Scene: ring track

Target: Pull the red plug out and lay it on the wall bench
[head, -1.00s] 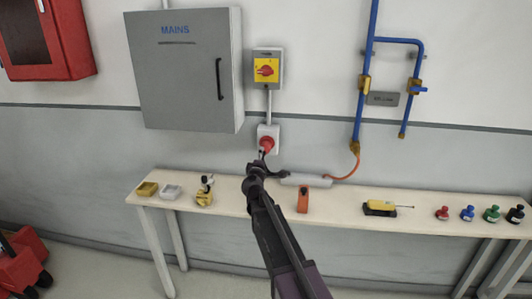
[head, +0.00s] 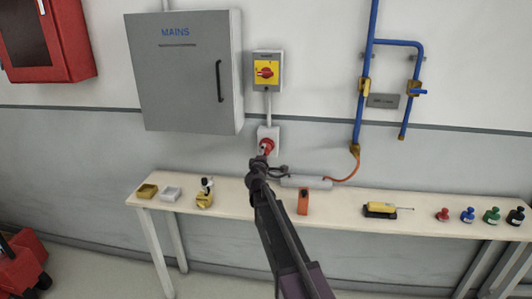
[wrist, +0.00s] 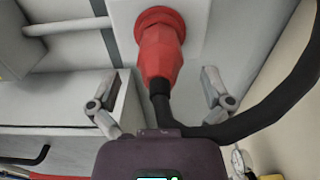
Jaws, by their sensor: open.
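The red plug (head: 266,145) sits in the white wall socket (head: 274,132) below the yellow and red switch. In the wrist view the plug (wrist: 161,52) fills the upper middle, with a black cable (wrist: 225,128) leaving its lower end and curving right. My gripper (wrist: 160,95) is open, one finger on each side of the plug's lower part and apart from it. In the head view my gripper (head: 261,163) is just below the plug and hides part of the cable. The wall bench (head: 235,196) runs along the wall below.
A grey strip (head: 307,182) lies behind. Bare bench shows between them.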

